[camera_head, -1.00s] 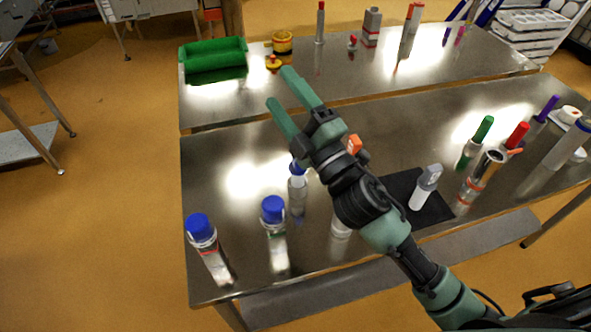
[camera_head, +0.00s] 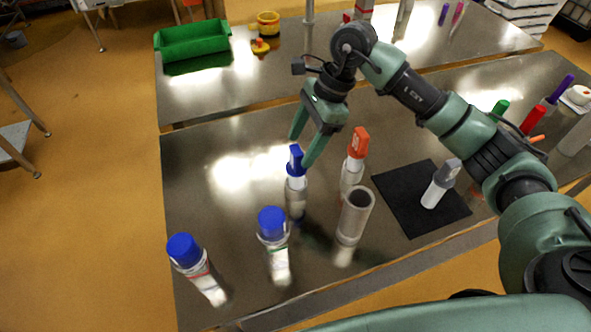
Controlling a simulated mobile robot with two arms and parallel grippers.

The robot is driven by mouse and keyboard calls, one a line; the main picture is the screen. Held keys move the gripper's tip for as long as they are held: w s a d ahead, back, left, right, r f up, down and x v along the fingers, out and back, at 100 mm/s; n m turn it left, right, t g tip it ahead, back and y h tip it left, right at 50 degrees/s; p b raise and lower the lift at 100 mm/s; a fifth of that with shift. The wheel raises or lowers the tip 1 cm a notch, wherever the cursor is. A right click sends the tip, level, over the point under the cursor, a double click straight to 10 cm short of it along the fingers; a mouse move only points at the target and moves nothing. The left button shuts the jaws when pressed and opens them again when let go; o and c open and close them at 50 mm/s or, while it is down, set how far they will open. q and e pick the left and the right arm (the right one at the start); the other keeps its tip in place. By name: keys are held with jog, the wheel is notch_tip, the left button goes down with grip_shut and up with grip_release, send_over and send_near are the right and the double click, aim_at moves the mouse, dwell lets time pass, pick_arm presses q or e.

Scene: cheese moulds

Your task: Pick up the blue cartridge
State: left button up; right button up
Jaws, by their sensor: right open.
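The blue cartridge (camera_head: 296,183), a white tube with an angled blue top, stands upright on the near steel table. My right gripper (camera_head: 299,152) is open, with its green fingers pointing down towards the cartridge's blue top. One fingertip is close beside the top's right side; the other is farther up and left. I cannot tell whether a finger touches it. Nothing is between the fingers that I can see gripped. My left gripper is out of view.
An orange-topped cartridge (camera_head: 353,170) and a grey open tube (camera_head: 354,216) stand close right. Two blue-capped bottles (camera_head: 273,240) (camera_head: 192,262) stand in front. A grey-topped cartridge (camera_head: 437,189) is on a black mat (camera_head: 400,190). A green bin (camera_head: 192,42) is on the far table.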

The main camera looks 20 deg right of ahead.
aim_at(291, 162)
jog(key=p+x, duration=0.2)
jog(key=x, duration=0.1)
jog(key=p+x, duration=0.1)
jog(key=x, duration=0.1)
jog(key=shift+a+f, duration=0.15)
jog(key=shift+a, duration=0.2)
jog(key=shift+a+f, duration=0.1)
jog(key=shift+f, duration=0.2)
grip_shut()
jog(key=shift+r, duration=0.15)
